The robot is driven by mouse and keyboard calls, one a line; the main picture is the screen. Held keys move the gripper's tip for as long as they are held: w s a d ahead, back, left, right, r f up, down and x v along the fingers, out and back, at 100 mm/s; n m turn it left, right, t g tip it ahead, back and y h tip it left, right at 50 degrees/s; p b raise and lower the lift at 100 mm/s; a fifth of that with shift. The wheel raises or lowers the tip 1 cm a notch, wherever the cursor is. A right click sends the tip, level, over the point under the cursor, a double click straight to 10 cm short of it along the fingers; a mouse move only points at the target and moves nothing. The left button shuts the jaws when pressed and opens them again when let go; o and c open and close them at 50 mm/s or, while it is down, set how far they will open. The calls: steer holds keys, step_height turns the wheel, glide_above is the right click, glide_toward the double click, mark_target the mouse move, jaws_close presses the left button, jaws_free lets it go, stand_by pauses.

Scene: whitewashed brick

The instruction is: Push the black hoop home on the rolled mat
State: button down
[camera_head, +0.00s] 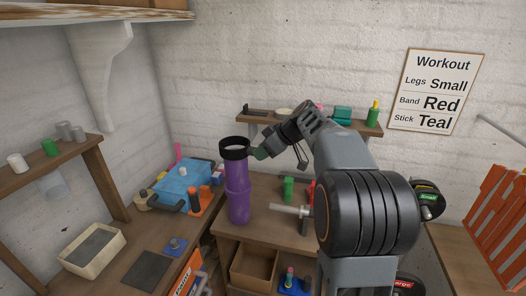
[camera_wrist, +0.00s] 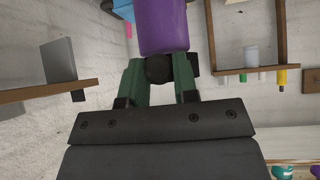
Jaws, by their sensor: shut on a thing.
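The purple rolled mat (camera_head: 238,197) stands upright near the left end of the wooden cabinet top. The black hoop (camera_head: 234,154) is around its top end, and purple shows inside the hoop's opening. How far down the hoop sits is hard to tell. My gripper (camera_head: 261,153) reaches in from the right at hoop height. In the wrist view the purple mat (camera_wrist: 163,25) is at the top centre. My green fingers (camera_wrist: 158,78) are shut on a rounded black part of the hoop (camera_wrist: 158,68), at the mat's end. The rest of the hoop is mostly hidden there.
A light-blue box (camera_head: 184,180) and an orange-based block (camera_head: 205,200) stand left of the mat. A green block (camera_head: 288,188) stands to its right. A wall shelf (camera_head: 360,125) with small items is behind my arm. An open drawer (camera_head: 253,268) is below.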

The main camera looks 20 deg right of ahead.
step_height(320, 180, down, 14)
steer(key=b, duration=1.3)
steer(key=shift+r+b, duration=0.15)
steer(key=shift+b, duration=0.2)
stand_by(2.4)
steer(key=c, duration=0.8)
jaws_free()
steer(key=shift+r, duration=0.1)
steer(key=v, duration=1.3)
steer(key=shift+s+d+r, duration=0.2)
steer(key=shift+s+r, duration=0.05)
